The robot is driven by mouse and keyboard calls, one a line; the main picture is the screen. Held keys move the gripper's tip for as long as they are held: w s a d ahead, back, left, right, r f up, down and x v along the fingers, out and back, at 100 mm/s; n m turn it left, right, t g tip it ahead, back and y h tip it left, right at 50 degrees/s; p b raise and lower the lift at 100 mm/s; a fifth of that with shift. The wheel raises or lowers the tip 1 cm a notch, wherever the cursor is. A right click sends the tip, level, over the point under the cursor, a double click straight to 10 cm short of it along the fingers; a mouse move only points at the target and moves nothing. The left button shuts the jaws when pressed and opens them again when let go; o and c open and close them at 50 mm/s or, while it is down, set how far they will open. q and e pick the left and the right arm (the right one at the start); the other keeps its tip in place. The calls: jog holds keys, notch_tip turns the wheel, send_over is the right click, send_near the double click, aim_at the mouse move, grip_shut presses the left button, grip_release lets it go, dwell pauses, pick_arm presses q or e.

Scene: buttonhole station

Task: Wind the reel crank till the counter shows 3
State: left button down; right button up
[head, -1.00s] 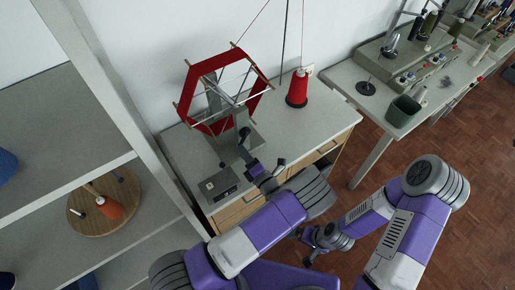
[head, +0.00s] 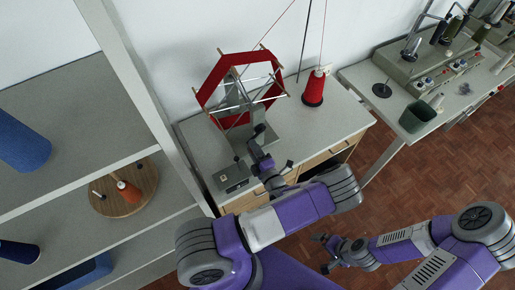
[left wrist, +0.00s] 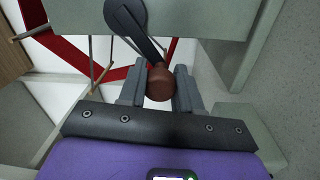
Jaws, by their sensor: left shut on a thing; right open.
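The red-wound reel (head: 211,84) stands on its grey stand on the bench by the wall. Its dark crank arm (left wrist: 127,18) ends in a brown knob (left wrist: 159,84). My left gripper (left wrist: 159,90) is shut on the knob, one finger on each side of it. In the head view my left gripper (head: 262,158) reaches to the crank at the front of the stand. A small dark counter box (head: 234,181) lies in front of the stand; its number is too small to read. My right gripper (head: 323,250) is open and empty, low in front of the bench.
A red thread cone (head: 314,90) stands right of the reel, with threads running up. A second table (head: 362,77) with a machine and a green bin (head: 416,115) is at the right. Shelves (head: 75,115) with a round wooden board (head: 140,198) are at the left.

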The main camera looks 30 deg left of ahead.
pick_arm(q)
jog(key=shift+s+f, duration=0.15)
jog(key=shift+s, duration=0.05)
jog(key=c, duration=1.2)
grip_release()
jog(key=o, duration=0.4)
jog(key=shift+d, duration=0.2)
jog(key=v, duration=0.3)
jog(key=b+v, duration=0.1)
jog(key=v, duration=0.3)
jog(key=shift+s, duration=0.1)
